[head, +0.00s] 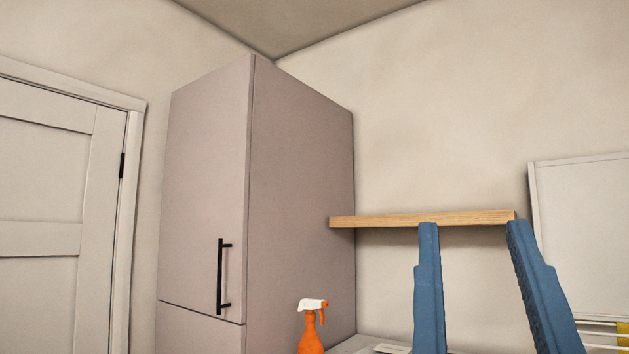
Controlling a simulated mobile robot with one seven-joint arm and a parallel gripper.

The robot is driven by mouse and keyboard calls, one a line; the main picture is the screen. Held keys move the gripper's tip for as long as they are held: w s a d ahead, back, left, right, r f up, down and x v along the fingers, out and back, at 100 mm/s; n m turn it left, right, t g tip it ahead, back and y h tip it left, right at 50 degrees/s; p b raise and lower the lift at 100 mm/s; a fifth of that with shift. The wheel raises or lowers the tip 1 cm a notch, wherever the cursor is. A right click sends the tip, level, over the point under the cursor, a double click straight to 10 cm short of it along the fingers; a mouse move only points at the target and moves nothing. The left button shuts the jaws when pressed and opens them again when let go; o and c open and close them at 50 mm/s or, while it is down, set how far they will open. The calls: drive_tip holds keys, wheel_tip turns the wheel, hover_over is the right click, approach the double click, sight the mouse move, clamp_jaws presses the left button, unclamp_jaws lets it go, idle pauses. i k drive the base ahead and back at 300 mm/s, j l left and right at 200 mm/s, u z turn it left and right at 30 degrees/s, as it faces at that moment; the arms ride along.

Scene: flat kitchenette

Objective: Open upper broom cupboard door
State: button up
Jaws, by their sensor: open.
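The tall grey-beige broom cupboard (303,190) stands in the corner. Its upper door (205,190) is shut, with a seam below it above a lower door (198,331). A black vertical bar handle (220,276) sits near the upper door's lower right edge. My gripper (472,226) shows as two blue fingers at the lower right. It is open, with nothing between the fingers, and is well to the right of the handle, apart from the cupboard.
An orange spray bottle (311,328) with a white head stands in front of the cupboard's side. A wooden shelf (380,221) is on the wall behind my fingers. A white panelled door (52,200) is at the left. A white panel (585,235) is at the right.

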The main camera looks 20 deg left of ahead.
sight(203, 235)
drive_tip(key=u, duration=1.15)
drive_tip(key=i+j, duration=0.15)
drive_tip(key=i, duration=0.75)
drive_tip(key=i+j, duration=0.15)
drive_tip(key=i, duration=0.7)
